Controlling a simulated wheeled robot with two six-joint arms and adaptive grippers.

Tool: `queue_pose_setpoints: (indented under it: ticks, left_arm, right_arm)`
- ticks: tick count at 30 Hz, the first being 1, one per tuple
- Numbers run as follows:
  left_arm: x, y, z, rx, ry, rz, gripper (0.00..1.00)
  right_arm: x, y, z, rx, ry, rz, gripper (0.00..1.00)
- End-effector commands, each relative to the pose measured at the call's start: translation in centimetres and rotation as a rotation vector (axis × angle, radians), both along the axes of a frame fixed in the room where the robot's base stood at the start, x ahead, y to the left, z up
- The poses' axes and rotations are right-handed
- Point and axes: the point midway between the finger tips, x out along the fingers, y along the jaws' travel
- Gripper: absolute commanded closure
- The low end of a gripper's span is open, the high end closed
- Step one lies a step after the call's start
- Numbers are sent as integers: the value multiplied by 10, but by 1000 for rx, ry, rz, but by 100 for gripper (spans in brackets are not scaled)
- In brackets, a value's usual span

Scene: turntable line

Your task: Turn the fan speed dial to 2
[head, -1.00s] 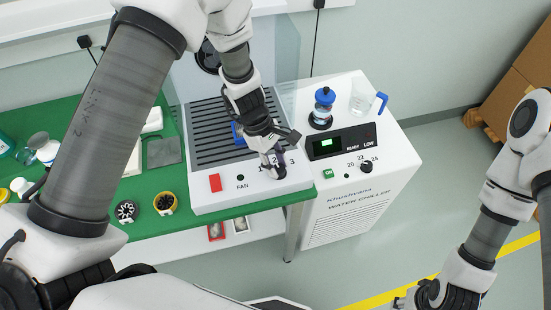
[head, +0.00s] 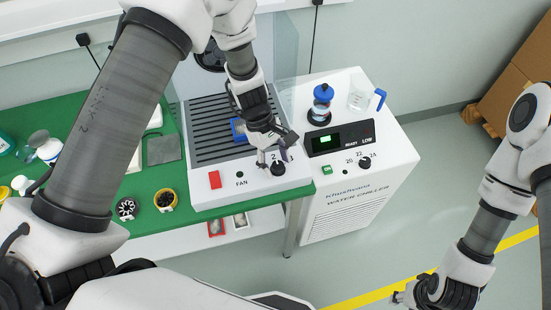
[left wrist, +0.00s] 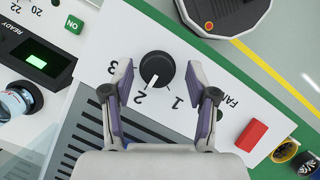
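The fan speed dial (left wrist: 156,69) is a round black knob on the white front panel of the fan unit, with the numbers 1, 2 and 3 around it. Its white pointer mark points at about 2 in the left wrist view. The dial also shows in the head view (head: 278,169). My left gripper (left wrist: 161,100) is open, one finger to each side of the dial, with visible gaps between fingers and knob. In the head view my left gripper (head: 272,158) is just above the panel at the dial. My right gripper (head: 402,297) is low at the right, far from the panel; its fingers are unclear.
A red switch (head: 215,180) sits left of the FAN label. The water chiller (head: 350,205) stands to the right with its own black knob (head: 365,163), a green ON button and a blue-capped bottle (head: 321,100). Small round parts lie on the green table (head: 145,190).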

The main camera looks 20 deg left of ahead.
Motion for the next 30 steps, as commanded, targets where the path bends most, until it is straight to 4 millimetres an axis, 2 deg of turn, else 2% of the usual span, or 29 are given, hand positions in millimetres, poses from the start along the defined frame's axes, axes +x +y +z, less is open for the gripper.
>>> queue_pose_setpoints:
  ticks: [7,10,22,26,30]
  left_arm:
    - [2,0,3,0,-5,1,41]
    - [5,3,11,-2,-8,2,41]
    - [20,34,96,-2,-8,1,41]
    - [22,39,110,0,-5,0,41]
    - [22,41,112,0,-2,1,41]
  right_arm:
    - [0,0,0,0,0,0,60]
    - [0,0,1,0,0,0,60]
    - [0,0,0,0,0,0,60]
    - [0,0,0,0,0,0,60]
    - [0,0,0,0,0,0,60]
